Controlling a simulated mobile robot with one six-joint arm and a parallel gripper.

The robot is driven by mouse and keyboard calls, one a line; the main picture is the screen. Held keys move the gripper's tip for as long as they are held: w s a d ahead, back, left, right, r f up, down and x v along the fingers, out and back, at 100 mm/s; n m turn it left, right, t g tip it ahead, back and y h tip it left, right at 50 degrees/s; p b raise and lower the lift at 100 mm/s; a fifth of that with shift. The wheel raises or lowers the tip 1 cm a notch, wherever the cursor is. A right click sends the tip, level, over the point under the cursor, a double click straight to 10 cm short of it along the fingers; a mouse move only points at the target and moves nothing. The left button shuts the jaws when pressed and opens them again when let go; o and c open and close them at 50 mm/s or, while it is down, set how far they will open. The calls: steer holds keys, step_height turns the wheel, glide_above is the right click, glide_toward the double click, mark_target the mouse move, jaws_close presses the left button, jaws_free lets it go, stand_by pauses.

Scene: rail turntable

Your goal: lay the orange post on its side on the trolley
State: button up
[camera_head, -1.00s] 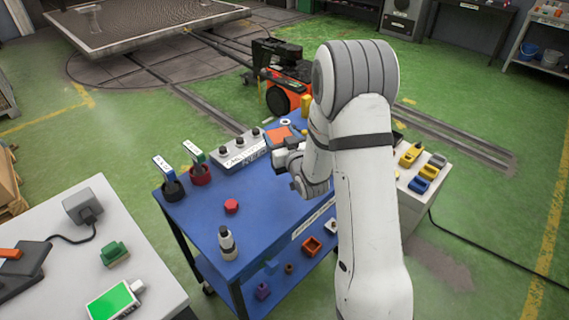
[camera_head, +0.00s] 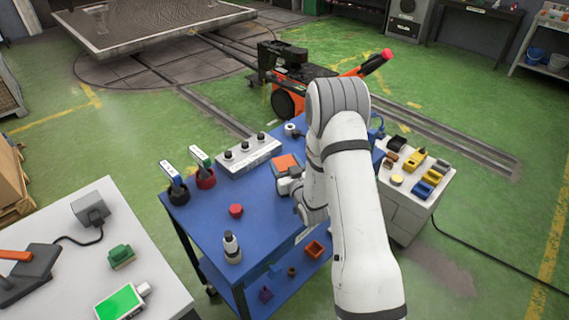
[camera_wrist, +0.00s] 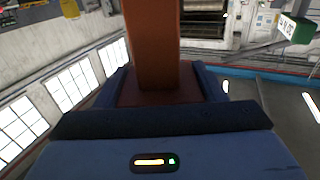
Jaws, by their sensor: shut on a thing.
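The blue trolley (camera_head: 205,225) stands in the middle of the head view. My gripper (camera_head: 286,178) is over its right part, partly hidden behind my arm. It is shut on the orange post (camera_head: 286,161), of which the head view shows only a small orange face beside the gripper. In the wrist view the orange-brown post (camera_wrist: 152,45) rises from between the dark jaws (camera_wrist: 155,95) and runs out at the top edge. Its far end is out of that view. I cannot tell whether the post touches the trolley top, or how it is tilted.
On the trolley are a white knob box (camera_head: 247,156), red (camera_head: 205,178) and black (camera_head: 178,192) holders with tags, a red knob (camera_head: 236,211) and a bottle (camera_head: 231,247). A white cabinet (camera_head: 410,200) stands right.

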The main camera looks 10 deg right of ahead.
steer(key=shift+f, duration=0.1)
steer(key=o, duration=1.1)
steer(key=shift+s+r, duration=0.1)
steer(key=shift+r, duration=0.1)
steer(key=b+v, duration=0.4)
steer(key=v, duration=0.8)
step_height(320, 180, up, 5)
steer(key=d+g+h, duration=0.2)
steer(key=g, duration=0.2)
steer(key=s+r+m+g, duration=0.1)
steer(key=s+r+g, duration=0.2)
steer(key=s, duration=0.5)
steer(key=s+r+g+h, duration=0.1)
steer(key=s+r+g, duration=0.3)
steer(key=s, duration=0.4)
steer(key=s+r+m+g+h, duration=0.1)
steer(key=s+r+g, duration=0.2)
steer(key=s, duration=0.5)
steer(key=shift+s+a+r+m, duration=0.15)
steer(key=shift+r, duration=0.2)
steer(key=shift+s+a+r+m, duration=0.15)
steer(key=shift+a+r, duration=0.05)
steer(key=shift+r, duration=0.2)
